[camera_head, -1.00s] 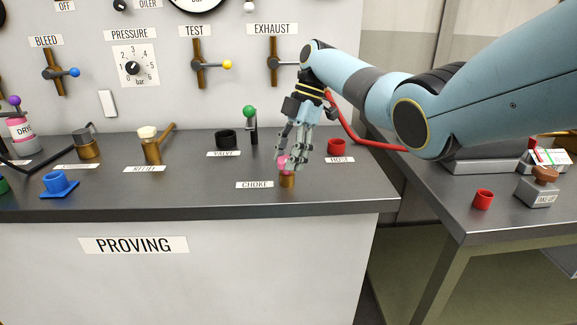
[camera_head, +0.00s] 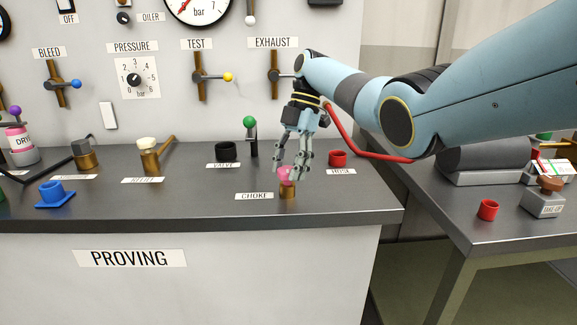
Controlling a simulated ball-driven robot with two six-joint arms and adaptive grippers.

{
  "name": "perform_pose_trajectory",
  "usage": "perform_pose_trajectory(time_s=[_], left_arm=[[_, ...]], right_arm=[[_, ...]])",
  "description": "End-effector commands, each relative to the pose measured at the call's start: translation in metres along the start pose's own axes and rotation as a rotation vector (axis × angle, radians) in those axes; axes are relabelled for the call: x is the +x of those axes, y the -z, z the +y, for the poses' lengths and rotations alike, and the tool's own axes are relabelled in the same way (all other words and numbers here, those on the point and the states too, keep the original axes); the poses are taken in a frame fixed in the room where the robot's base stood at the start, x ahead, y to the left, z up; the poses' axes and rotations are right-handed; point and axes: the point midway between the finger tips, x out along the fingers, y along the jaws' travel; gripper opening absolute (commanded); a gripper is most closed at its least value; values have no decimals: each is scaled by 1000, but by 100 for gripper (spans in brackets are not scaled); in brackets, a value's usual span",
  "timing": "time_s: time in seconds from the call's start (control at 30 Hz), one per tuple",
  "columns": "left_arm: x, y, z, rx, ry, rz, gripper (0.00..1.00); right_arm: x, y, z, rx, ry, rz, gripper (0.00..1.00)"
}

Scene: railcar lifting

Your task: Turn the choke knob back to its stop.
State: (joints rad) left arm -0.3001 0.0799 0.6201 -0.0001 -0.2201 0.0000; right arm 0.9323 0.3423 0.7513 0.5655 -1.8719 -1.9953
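The choke knob is a pink cap (camera_head: 286,175) on a short brass post (camera_head: 288,193), beside the CHOKE label (camera_head: 254,196) near the bench's front edge. My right gripper (camera_head: 289,172) reaches down over it from above. Its fingers are spread, one on the left of the pink cap and one on the right, partly covering it. They look open, with the cap between or just below the tips; contact cannot be made out. My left gripper is not in view.
Behind stand the black VALVE cup (camera_head: 225,152), a green-topped lever (camera_head: 250,124) and the red HOSE cup (camera_head: 338,158). The RELIEF valve (camera_head: 148,150) stands left. The bench top in front of the labels is clear.

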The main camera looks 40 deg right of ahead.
Motion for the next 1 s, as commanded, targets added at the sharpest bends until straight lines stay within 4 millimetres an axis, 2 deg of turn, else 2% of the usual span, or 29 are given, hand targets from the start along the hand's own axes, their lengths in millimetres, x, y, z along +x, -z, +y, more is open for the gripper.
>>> perform_pose_trajectory(time_s=[0.03,0.13,0.43,0.57,0.8,1.0], left_arm=[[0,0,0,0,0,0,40],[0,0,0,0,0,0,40],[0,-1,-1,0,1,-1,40],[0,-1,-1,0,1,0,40],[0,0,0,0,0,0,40],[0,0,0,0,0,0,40]], right_arm=[[0,0,0,0,0,0,50],[0,0,0,0,0,0,64],[-3,0,0,1,-1,0,64],[-20,0,1,1,-3,-1,64],[-61,0,1,1,-2,0,64],[-74,0,0,1,1,1,64]])
